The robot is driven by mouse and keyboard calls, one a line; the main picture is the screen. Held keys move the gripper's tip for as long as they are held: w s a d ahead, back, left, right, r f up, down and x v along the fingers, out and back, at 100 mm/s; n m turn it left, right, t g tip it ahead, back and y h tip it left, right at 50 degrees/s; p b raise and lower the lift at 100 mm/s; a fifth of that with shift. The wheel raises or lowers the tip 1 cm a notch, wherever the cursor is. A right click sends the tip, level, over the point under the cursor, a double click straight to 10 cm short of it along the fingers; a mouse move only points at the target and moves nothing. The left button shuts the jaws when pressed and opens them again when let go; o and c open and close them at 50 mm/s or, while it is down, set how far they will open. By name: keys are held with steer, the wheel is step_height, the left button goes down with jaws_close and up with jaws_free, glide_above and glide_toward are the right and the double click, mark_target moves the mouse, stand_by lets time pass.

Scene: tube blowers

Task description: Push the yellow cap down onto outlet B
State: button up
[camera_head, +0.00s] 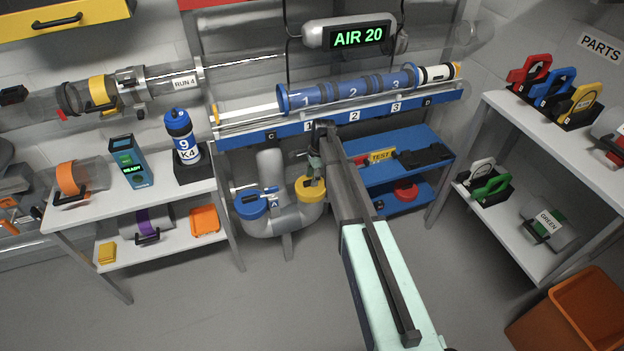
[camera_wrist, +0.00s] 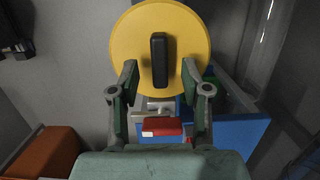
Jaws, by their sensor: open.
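The yellow cap (camera_head: 304,194) is at the top of the right-hand mouth of the grey U-shaped pipe (camera_head: 280,226) in the head view, partly hidden by my gripper (camera_head: 315,175). In the wrist view the yellow cap (camera_wrist: 125,45) is a round disc with an upright black handle (camera_wrist: 160,60). My gripper (camera_wrist: 160,72) is open, with one finger on each side of the handle and a gap on both sides. How fully the cap is seated cannot be told. The outlet's letter is hidden. A blue cap (camera_head: 250,207) is on the left-hand mouth, near a label A.
A rail with a blue tube (camera_head: 340,92) runs above and behind the pipe. A blue shelf unit (camera_head: 405,150) stands to the right and a white shelf (camera_head: 140,194) to the left. Grey floor is clear in front.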

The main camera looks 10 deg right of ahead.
step_height(320, 180, up, 10)
steer(key=d, duration=0.2)
steer(key=shift+r, duration=0.25)
steer(key=shift+w, duration=0.1)
